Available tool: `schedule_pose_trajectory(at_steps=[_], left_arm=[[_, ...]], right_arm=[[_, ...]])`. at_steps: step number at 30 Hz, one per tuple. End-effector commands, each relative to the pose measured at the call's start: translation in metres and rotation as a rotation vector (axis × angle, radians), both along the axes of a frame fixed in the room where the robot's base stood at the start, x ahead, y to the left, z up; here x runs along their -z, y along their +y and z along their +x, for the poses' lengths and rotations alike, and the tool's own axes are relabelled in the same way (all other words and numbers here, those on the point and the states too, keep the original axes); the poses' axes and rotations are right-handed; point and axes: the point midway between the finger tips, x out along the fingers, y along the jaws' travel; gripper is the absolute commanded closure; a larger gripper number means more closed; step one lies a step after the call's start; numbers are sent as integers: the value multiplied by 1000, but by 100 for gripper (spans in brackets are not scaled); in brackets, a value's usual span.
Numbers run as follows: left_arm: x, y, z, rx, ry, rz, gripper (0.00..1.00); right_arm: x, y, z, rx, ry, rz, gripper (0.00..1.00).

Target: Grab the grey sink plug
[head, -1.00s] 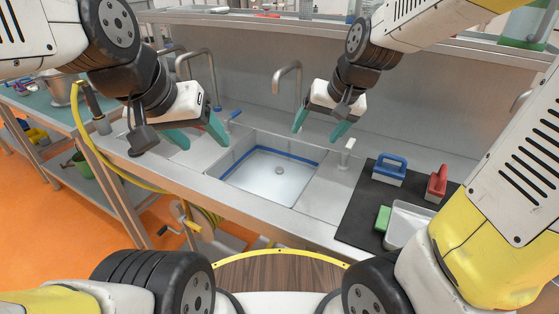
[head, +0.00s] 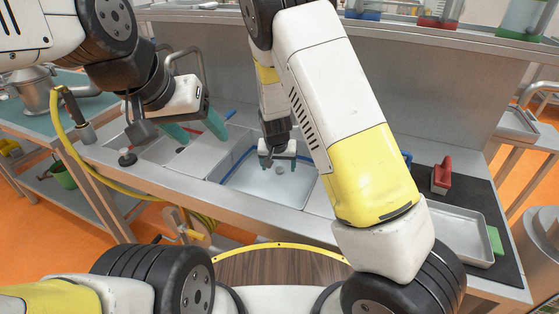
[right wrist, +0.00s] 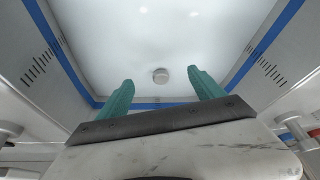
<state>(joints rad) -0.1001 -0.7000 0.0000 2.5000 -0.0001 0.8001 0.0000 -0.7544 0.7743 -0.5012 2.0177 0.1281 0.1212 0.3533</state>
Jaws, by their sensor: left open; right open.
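The grey sink plug (right wrist: 161,75) is a small round disc on the white sink floor. In the head view the plug (head: 279,173) shows small, near my right gripper. My right gripper (head: 278,163) is inside the sink basin (head: 257,183), pointing down, open and empty. In the right wrist view its two teal fingers (right wrist: 159,84) stand apart, with the plug seen in the gap between them, beyond the tips. Contact cannot be told. My left gripper (head: 196,130) is open and empty above the left side of the counter.
Basin walls with a blue stripe (right wrist: 277,27) surround my right gripper. A faucet (head: 188,60) stands behind the left counter. A dark round object (head: 127,158) sits on the left counter. At right, a black mat (head: 508,232) holds a metal tray (head: 455,228) and a red-handled tool (head: 441,177).

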Motion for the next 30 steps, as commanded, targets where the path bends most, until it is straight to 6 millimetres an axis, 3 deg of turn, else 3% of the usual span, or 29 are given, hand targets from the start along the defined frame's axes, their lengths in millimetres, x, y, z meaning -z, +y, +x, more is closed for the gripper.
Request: schedule_pose_trajectory(at_steps=[15,25,30], left_arm=[[0,0,0,0,0,0,38],[0,0,0,0,0,0,38],[0,0,0,0,0,0,38]], right_arm=[[61,-5,28,0,3,-1,23],[67,-4,30,1,3,1,23],[66,-4,30,1,3,1,56]])
